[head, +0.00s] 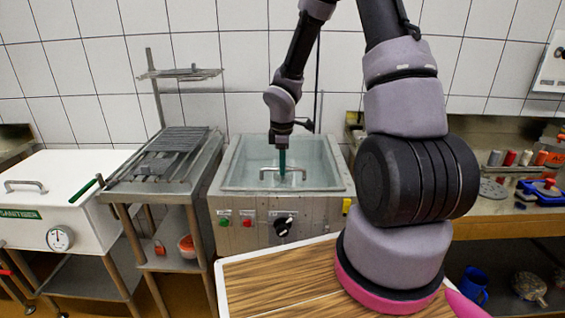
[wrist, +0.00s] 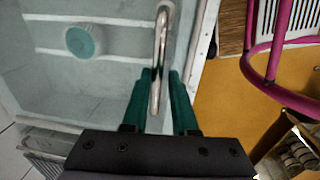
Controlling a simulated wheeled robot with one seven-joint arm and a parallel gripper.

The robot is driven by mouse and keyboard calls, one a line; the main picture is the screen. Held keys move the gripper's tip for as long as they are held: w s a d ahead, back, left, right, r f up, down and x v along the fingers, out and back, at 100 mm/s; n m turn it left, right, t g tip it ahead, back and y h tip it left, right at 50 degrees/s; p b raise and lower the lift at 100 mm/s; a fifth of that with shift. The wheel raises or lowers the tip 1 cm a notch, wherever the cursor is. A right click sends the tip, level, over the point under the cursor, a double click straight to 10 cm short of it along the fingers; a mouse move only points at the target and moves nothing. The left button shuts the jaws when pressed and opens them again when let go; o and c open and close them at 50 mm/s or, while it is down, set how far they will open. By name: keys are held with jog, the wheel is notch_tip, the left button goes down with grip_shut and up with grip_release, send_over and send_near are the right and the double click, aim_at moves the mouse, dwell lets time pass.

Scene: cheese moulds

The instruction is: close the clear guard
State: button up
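The clear guard (head: 240,172) is a see-through panel at the top of the steel machine (head: 237,207). Its metal bar handle (head: 268,170) is near the front edge. It also shows in the wrist view, where the handle (wrist: 161,40) runs between my green fingers. My gripper (head: 282,177) points down at the handle. In the wrist view my gripper (wrist: 160,74) has its fingers apart, one on each side of the bar, with a gap showing at the right finger. How far the guard is tilted is hard to tell.
Below the guard a round pale-green piece (wrist: 84,41) shows. Control buttons and a black knob (head: 284,224) are on the machine's front. A steel stand (head: 166,215) and a white vat (head: 50,190) are at left. A wooden board (head: 280,285) lies in the foreground.

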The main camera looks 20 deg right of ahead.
jog(key=shift+o, duration=1.2)
jog(key=shift+s+a+f, duration=0.1)
jog(key=shift+s, duration=0.05)
jog(key=shift+r, duration=0.3)
notch_tip(320, 180, up, 10)
jog(key=shift+s+r, duration=0.15)
jog(key=shift+s, duration=0.25)
jog(key=shift+a, duration=0.1)
